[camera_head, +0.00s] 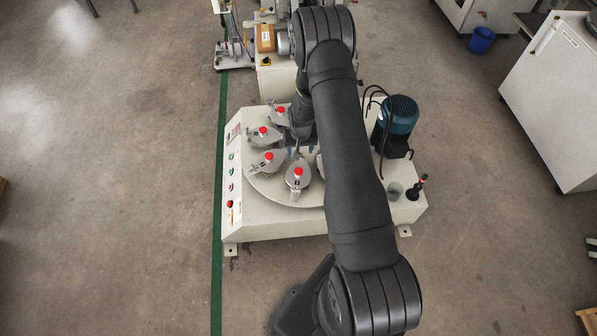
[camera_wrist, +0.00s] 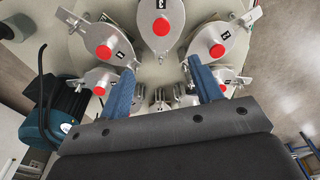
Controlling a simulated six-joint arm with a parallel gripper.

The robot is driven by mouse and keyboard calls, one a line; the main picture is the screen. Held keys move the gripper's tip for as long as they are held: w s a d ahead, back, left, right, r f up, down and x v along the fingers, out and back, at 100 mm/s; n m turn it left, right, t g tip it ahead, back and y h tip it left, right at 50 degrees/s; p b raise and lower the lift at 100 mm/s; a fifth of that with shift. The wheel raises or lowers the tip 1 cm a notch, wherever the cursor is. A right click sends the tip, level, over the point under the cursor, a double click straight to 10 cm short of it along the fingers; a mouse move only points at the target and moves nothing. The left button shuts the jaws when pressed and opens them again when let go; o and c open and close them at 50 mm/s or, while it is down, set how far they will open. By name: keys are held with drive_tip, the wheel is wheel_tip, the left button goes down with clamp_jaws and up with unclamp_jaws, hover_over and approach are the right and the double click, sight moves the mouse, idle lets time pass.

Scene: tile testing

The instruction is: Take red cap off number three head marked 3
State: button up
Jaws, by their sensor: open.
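In the wrist view, the head (camera_wrist: 172,40) at the top centre carries a black label that looks like a 3, partly cut by the upper edge. Its round red cap (camera_wrist: 161,26) sits on it. My gripper (camera_wrist: 161,64) has two blue fingers spread wide with nothing between them. The cap shows beyond the fingertips, about midway between them. In the head view, several grey heads with red caps stand on the round plate (camera_head: 262,188); their numbers are too small to read. My arm hides part of the plate there.
Neighbouring capped heads (camera_wrist: 205,47) stand close on both sides in the wrist view. A button panel (camera_head: 231,180) lines the machine's left edge.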

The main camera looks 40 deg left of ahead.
hover_over(298, 171)
drive_tip(key=f, duration=1)
drive_tip(key=shift+d+f, duration=0.3)
drive_tip(key=shift+f, duration=0.1)
drive_tip(key=shift+a+f, duration=0.2)
drive_tip(key=shift+f, duration=2.45)
drive_tip(key=c, duration=1)
